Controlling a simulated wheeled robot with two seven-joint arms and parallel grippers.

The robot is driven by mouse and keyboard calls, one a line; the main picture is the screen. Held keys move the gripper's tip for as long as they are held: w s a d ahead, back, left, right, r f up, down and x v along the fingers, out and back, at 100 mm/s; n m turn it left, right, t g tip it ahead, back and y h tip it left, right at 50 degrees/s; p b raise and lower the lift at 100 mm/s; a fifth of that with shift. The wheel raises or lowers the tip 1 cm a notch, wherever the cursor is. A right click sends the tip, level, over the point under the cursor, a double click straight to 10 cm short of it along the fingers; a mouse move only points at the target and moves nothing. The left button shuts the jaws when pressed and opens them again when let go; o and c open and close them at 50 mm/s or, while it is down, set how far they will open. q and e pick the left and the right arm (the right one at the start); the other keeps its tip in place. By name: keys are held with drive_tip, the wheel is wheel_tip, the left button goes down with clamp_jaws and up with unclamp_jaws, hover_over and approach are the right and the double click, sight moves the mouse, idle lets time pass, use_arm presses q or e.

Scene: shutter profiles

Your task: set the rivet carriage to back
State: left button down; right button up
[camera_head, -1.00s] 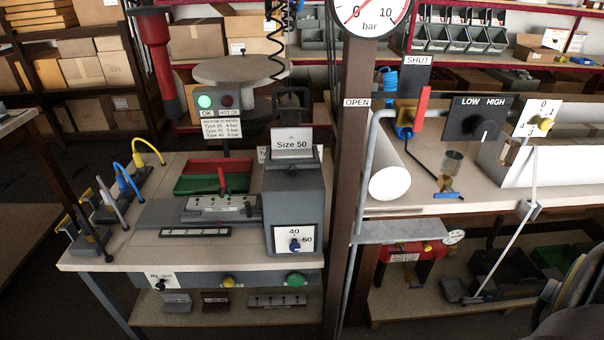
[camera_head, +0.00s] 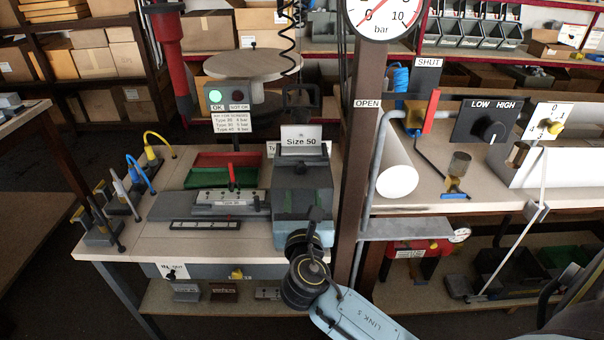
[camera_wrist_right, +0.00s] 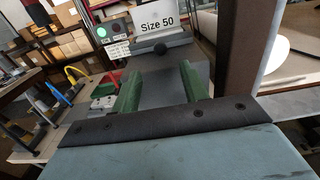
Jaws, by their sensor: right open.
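A grey slide unit with a red upright lever (camera_head: 231,176) lies on the left workbench, in front of the red and green trays; I take it for the rivet carriage (camera_head: 228,197), but its label is too small to read. Its side shows partly at the left in the right wrist view (camera_wrist_right: 103,104). My right gripper (camera_head: 314,222) is in front of the grey "Size 50" machine (camera_head: 302,185), to the right of the slide unit. Its green fingers (camera_wrist_right: 160,78) are apart, with only the machine's grey face beyond them. My left gripper is not in view.
A dark post (camera_head: 358,130) with a pressure gauge (camera_head: 381,14) stands right of the machine. Cables with yellow and blue ends (camera_head: 138,170) stand on the bench's left. A white cylinder (camera_head: 398,181) lies on the right bench.

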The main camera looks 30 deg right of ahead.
sight(302, 170)
drive_tip(key=x, duration=0.9)
drive_tip(key=shift+w+d, duration=0.15)
drive_tip(key=shift+w, duration=0.2)
drive_tip(key=shift+c, duration=0.3)
drive_tip(key=shift+f, duration=0.1)
clamp_jaws()
